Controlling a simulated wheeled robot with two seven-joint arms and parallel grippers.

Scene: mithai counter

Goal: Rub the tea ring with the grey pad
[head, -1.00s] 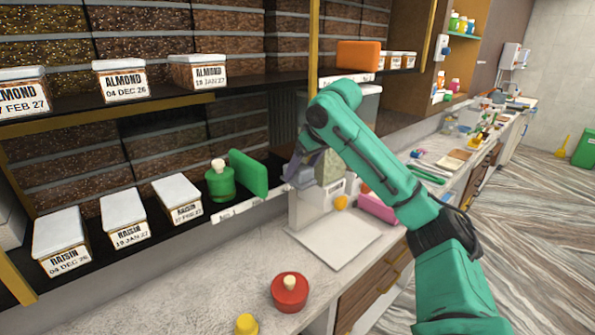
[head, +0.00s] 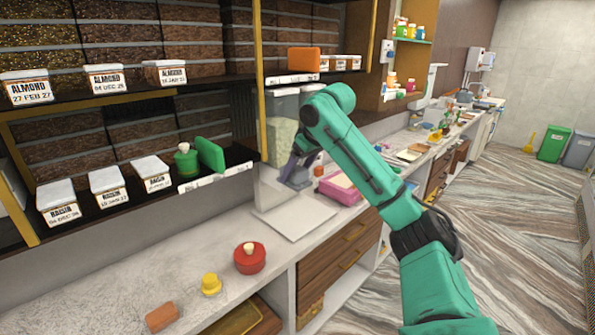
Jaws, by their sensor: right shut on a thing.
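My right gripper (head: 294,172) reaches in from the right, low over the back of the counter. It is shut on a small grey thing (head: 297,183), which looks like the grey pad. The fingers and the pad are small and partly dark, so I cannot tell whether the pad touches the surface beneath. I cannot make out the tea ring in this view. My left gripper is not in view.
A pale flat board (head: 295,223) lies in front of the gripper, and a pink tray (head: 340,190) stands right of it. A red lidded pot (head: 250,260), yellow jar (head: 210,286) and orange-brown block (head: 161,317) stand nearer. The shelf overhangs at left.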

